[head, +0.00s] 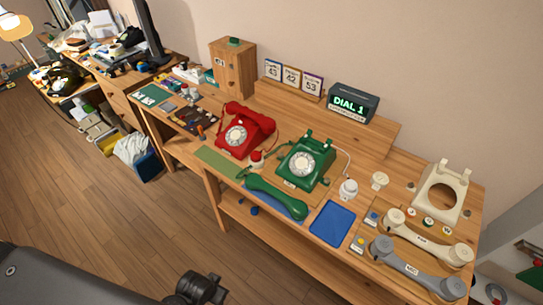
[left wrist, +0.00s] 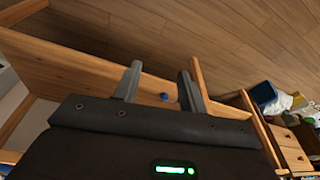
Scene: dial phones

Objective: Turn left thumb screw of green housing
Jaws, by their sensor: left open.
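The green phone housing (head: 307,160) with its white dial stands on the workbench, right of the red phone. Its green handset (head: 275,197) lies in front of it near the bench edge. The left thumb screw is too small to make out. My left gripper (left wrist: 160,85) shows in the left wrist view with its two grey fingers apart and nothing between them. It points over the lower shelf and floor, away from the green housing. A dark part of mine shows at the bottom of the head view. My right gripper is in neither view.
The red phone (head: 245,130) stands close on the left of the green one. A blue mat (head: 332,223), a white jar (head: 348,189), a cream housing (head: 440,191) and cream and grey handsets (head: 417,283) crowd the right side. The floor (head: 100,205) in front is clear.

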